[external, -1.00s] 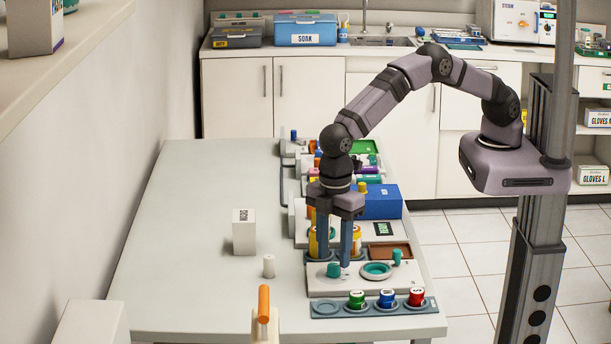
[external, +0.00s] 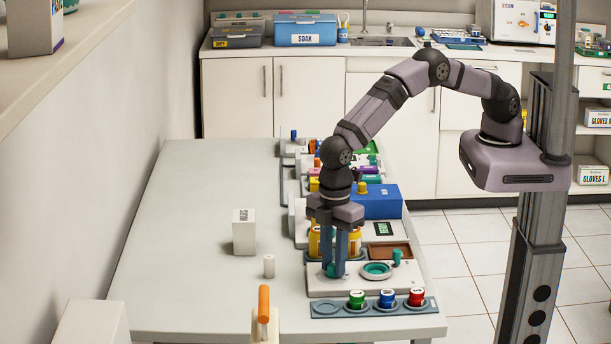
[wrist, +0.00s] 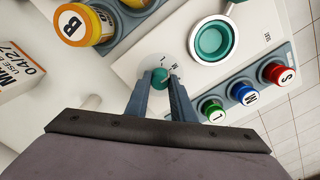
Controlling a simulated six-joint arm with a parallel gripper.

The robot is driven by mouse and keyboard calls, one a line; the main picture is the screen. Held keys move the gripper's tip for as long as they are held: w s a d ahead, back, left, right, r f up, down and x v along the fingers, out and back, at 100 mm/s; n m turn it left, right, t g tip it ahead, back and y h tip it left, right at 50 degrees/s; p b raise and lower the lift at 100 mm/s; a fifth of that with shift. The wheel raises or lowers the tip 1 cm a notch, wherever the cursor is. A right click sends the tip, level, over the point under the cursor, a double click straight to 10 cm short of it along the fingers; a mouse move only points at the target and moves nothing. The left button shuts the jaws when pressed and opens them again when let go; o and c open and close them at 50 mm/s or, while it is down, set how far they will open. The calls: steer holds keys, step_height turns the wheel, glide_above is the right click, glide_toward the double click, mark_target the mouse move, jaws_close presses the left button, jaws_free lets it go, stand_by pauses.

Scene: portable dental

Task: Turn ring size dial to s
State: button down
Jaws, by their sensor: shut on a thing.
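The ring size dial is a small teal knob (wrist: 159,76) on a white panel (wrist: 140,50), with small dark letter marks beside it; I can make out an L and an M. In the external view the dial (external: 331,271) sits at the left of the panel, mostly hidden by my fingers. My gripper (external: 334,272) points straight down over it. In the wrist view my gripper (wrist: 158,83) has one finger on each side of the knob and is shut on it. Which mark the dial points at cannot be told.
A teal ring (wrist: 211,40) and a teal lever (external: 396,256) are on the panel. A grey tray (external: 330,309) in front holds green (external: 356,299), blue (external: 387,298) and red (external: 416,297) capped pots. Orange jars (wrist: 84,24) stand behind. The table's left side is mostly clear.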

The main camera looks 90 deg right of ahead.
mark_target(333, 265)
steer(key=shift+m, duration=0.3)
steer(key=m+b, duration=0.1)
steer(key=m, duration=0.2)
steer(key=shift+m+b, duration=0.6)
steer(key=shift+m, duration=1.6)
steer(key=c, duration=1.5)
jaws_free()
steer(key=shift+r, duration=0.1)
steer(key=shift+r+b, duration=1.05)
steer(key=shift+r, duration=2.6)
